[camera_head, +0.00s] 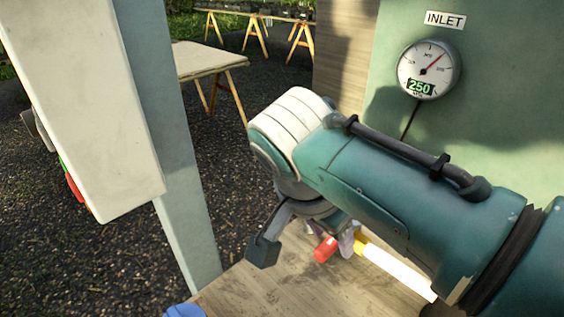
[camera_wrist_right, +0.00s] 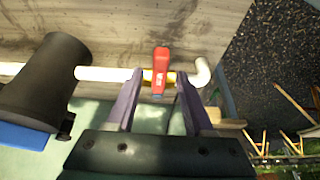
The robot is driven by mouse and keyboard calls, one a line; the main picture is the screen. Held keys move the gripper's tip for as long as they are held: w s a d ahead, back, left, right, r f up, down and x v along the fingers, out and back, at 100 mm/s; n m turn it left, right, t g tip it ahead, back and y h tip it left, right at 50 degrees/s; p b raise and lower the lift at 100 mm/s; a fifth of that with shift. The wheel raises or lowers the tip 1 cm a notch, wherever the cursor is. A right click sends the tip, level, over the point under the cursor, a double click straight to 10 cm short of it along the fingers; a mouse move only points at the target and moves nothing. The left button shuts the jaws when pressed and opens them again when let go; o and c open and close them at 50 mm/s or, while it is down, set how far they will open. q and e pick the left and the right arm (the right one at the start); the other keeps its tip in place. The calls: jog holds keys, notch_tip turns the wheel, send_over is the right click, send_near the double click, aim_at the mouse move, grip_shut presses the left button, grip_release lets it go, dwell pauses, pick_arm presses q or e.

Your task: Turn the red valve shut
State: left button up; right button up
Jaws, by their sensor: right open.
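The red valve handle (camera_head: 325,249) shows in the head view below my right forearm, partly hidden by the gripper. In the right wrist view the red handle (camera_wrist_right: 161,62) stands crosswise to a white pipe (camera_wrist_right: 100,73), with a yellow part (camera_wrist_right: 172,78) beside it. My right gripper (camera_wrist_right: 159,78) is open, with one purple-grey finger on each side of the handle. Gaps show between the fingers and the handle; the depth between them is hard to tell. In the head view the right gripper (camera_head: 338,240) is mostly hidden beneath my wrist. My left gripper is not in view.
A round gauge (camera_head: 428,69) reading 250 hangs on the green wall under an INLET sign (camera_head: 445,19). A dark cylindrical object (camera_wrist_right: 45,80) stands by the pipe. A pale post (camera_head: 180,150) rises at left. A trestle table (camera_head: 207,60) stands outside on gravel.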

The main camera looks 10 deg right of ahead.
jog(key=p+v, duration=0.1)
jog(key=v, duration=0.9)
jog(key=shift+p, duration=0.35)
jog(key=s+d+f+n+y, duration=0.35)
jog(key=s+f+n, duration=0.25)
jog(key=s, duration=0.3)
jog(key=s+d+r+n+t, duration=0.1)
jog(key=s+d+r+n, duration=0.25)
jog(key=s+n, duration=0.55)
notch_tip(320, 180, up, 37)
jog(key=s+p, duration=0.1)
jog(key=p, duration=3.6)
jog(key=shift+r+m+y, duration=0.25)
jog(key=shift+m+y, duration=0.1)
jog(key=shift+m, duration=0.05)
